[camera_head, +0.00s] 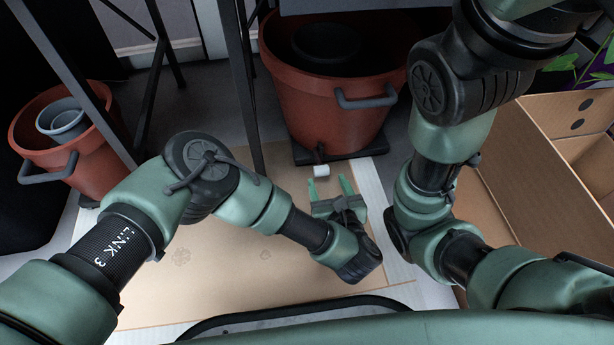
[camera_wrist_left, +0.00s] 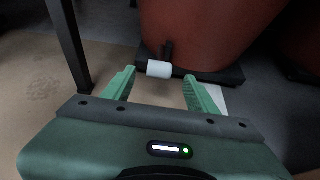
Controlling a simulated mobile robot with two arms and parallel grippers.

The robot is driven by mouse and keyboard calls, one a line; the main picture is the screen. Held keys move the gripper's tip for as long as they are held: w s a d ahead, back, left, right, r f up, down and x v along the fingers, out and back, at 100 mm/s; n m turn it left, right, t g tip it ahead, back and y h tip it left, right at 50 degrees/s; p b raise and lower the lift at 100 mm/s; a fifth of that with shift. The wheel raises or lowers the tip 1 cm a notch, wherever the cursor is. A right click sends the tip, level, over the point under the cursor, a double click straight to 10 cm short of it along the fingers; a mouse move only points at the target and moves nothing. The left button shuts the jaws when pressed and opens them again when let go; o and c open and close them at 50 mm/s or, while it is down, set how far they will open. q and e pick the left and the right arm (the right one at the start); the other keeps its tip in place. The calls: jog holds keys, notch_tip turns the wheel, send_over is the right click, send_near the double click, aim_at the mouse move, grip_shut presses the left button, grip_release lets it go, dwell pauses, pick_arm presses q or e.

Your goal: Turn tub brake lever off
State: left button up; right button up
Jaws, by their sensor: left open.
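The large terracotta tub (camera_head: 325,110) stands on a dark base (camera_head: 345,153) at the upper middle of the head view. Its brake lever, a dark stem with a white end (camera_head: 321,170), sticks out low at the tub's front. In the left wrist view the white lever end (camera_wrist_left: 159,69) shows ahead, between the fingertips in the picture and left of centre. My left gripper (camera_head: 332,188) is open and empty, with its green fingers pointing toward the lever and apart from it. My right arm shows at the right, but its gripper cannot be made out.
A second terracotta tub (camera_head: 75,150) with grey pots in it stands at the left. Dark metal legs (camera_head: 243,85) rise just left of the lever. An open cardboard box (camera_head: 535,175) is at the right. A flat cardboard sheet (camera_head: 220,255) covers the floor below my left arm.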

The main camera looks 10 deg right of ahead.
aim_at(322, 173)
pick_arm(q)
jog(key=b+x, duration=0.2)
jog(key=x, duration=0.1)
jog(key=b+x, duration=0.1)
jog(key=x, duration=0.2)
jog(key=shift+w+f+b, duration=0.1)
jog(key=shift+f+b, duration=0.25)
jog(key=shift+b, duration=0.05)
jog(key=shift+w+f+b, duration=0.1)
jog(key=shift+w+b, duration=0.2)
jog(key=shift+w, duration=0.35)
grip_shut()
jog(key=shift+s, duration=0.1)
dwell(0.4)
